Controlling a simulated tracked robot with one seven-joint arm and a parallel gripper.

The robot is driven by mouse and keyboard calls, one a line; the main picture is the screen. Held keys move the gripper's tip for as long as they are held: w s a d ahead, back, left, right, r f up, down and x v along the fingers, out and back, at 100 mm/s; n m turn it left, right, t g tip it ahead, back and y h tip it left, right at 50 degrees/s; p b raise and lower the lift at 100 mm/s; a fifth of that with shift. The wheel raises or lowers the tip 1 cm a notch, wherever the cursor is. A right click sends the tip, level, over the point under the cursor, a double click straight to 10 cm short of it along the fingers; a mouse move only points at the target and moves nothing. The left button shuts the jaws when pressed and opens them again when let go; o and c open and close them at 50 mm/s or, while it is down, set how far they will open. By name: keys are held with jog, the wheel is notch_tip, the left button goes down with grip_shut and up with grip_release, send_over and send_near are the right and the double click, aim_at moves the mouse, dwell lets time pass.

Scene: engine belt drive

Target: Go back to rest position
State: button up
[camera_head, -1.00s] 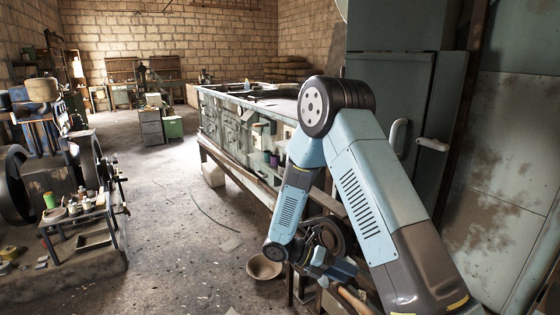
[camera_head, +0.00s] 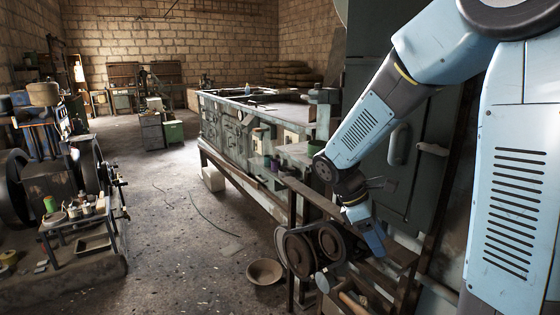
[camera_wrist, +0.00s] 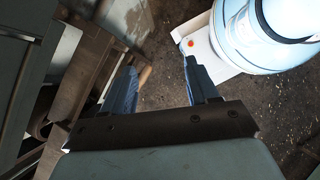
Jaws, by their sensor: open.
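My gripper (camera_head: 372,238) hangs at the end of my blue arm in the right half of the head view, above and to the right of the belt wheels. In the wrist view my gripper (camera_wrist: 160,85) shows two blue fingers standing apart, with only dark floor visible between them. It holds nothing that I can see. Two dark round pulley wheels (camera_head: 312,250) sit on a frame at the lower middle of the head view, just left of my gripper. A wooden handle (camera_head: 354,302) lies in a box below; a wooden piece also shows beside the left finger (camera_wrist: 144,76).
A long green-grey machine bench (camera_head: 240,140) runs back from the wheels. A brown bowl (camera_head: 265,271) lies on the floor. A tall green cabinet (camera_head: 425,150) stands behind my arm. A small tool stand (camera_head: 82,225) is at left. The floor in the middle is mostly clear.

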jog(key=s+r+m+t+y, duration=0.6)
jog(key=s+r+m+t, duration=0.2)
jog(key=s+r+m, duration=0.5)
jog(key=shift+d+r+m, duration=0.4)
jog(key=shift+r+m, duration=0.2)
jog(key=shift+s, duration=0.1)
dwell(1.5)
